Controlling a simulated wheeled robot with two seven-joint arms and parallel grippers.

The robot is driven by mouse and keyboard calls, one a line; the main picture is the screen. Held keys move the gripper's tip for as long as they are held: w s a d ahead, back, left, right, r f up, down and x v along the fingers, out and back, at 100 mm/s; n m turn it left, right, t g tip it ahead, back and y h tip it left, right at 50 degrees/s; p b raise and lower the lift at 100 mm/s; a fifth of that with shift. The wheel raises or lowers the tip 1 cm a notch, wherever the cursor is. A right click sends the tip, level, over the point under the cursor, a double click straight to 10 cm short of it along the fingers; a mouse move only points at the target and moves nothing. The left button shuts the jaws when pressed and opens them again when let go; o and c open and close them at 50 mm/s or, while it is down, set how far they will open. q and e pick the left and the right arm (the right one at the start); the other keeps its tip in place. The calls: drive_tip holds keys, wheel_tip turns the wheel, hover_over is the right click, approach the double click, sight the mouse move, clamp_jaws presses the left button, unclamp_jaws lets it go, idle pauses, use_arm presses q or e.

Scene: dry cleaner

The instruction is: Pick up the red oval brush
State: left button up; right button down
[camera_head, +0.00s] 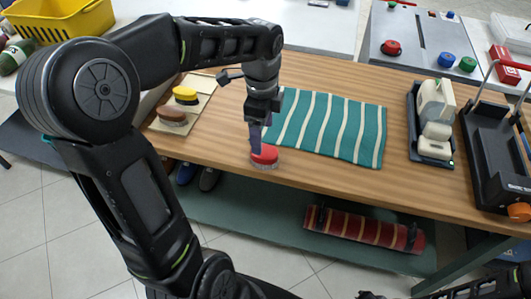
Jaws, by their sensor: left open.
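The red oval brush (264,155) with pale bristles sits on the wooden table near its front edge. My left gripper (259,138) points down right over the brush, its fingers at the brush's top. It is open; whether the fingers touch the brush I cannot tell. Part of my right arm shows at the bottom right edge, where its gripper (372,295) is cut off and its jaws cannot be made out.
A green striped cloth (335,128) lies just right of the brush. Yellow (186,93) and brown (171,115) brushes lie left on a beige mat. A white device in a dark tray (434,157) and a black machine (492,150) stand right.

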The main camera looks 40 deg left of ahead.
sight(264, 150)
use_arm(q)
drive_tip(key=shift+f, duration=1.3)
drive_tip(key=shift+f, duration=0.1)
drive_tip(key=f, duration=0.5)
drive_tip(key=shift+w+d, duration=0.15)
drive_tip(key=shift+w, duration=0.05)
drive_tip(key=shift+c, duration=0.3)
drive_tip(key=c, duration=1.4)
drive_tip(key=shift+r, duration=0.1)
drive_tip(key=shift+c, duration=0.2)
wheel_tip(264, 150, up, 10)
drive_tip(key=shift+f, duration=0.1)
